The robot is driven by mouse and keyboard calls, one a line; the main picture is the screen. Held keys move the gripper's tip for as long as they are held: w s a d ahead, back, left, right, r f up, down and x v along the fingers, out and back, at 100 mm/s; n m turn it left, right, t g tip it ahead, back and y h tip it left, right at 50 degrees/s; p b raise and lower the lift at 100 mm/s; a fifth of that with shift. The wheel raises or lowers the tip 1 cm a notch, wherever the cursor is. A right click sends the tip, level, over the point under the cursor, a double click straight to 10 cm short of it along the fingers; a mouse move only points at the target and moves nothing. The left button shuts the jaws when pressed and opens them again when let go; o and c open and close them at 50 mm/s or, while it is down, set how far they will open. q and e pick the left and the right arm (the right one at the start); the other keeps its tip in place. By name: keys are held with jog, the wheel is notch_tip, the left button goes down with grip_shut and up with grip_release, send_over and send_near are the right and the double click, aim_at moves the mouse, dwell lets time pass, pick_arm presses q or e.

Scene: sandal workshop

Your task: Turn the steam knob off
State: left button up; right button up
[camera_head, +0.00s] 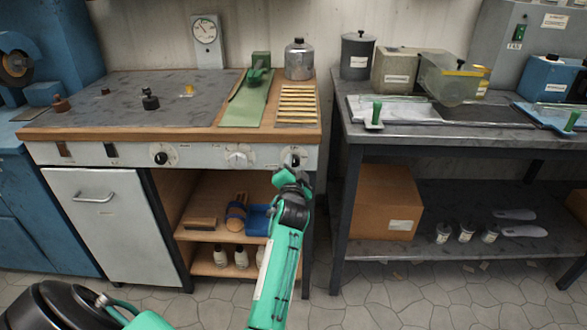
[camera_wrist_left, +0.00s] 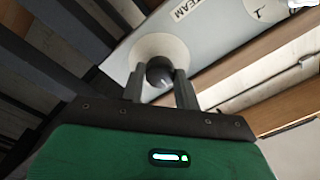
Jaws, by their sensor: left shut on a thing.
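The steam knob (camera_head: 295,158) is a dark round knob on a pale dial, at the right end of the bench's front panel (camera_head: 205,156). In the left wrist view the knob (camera_wrist_left: 160,72) sits on its white dial (camera_wrist_left: 163,48), beside a label reading STEAM. My left gripper (camera_head: 289,172) reaches up to the panel from below. In the left wrist view its two fingers (camera_wrist_left: 161,88) are on either side of the knob, shut on it. The fingertips are partly hidden in the head view, and the knob's pointer is not readable. My right gripper is not in view.
A black knob (camera_head: 160,157) and a white knob (camera_head: 237,157) sit further left on the panel. An open shelf below holds a brown shoe form (camera_head: 236,214) and white bottles (camera_head: 241,256). A second table (camera_head: 430,141) stands to the right across a gap.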

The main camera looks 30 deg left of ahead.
pick_arm(q)
jog(key=shift+n, duration=0.6)
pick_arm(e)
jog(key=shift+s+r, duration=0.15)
pick_arm(q)
jog(key=o, duration=1)
jog(key=shift+s+f, duration=0.1)
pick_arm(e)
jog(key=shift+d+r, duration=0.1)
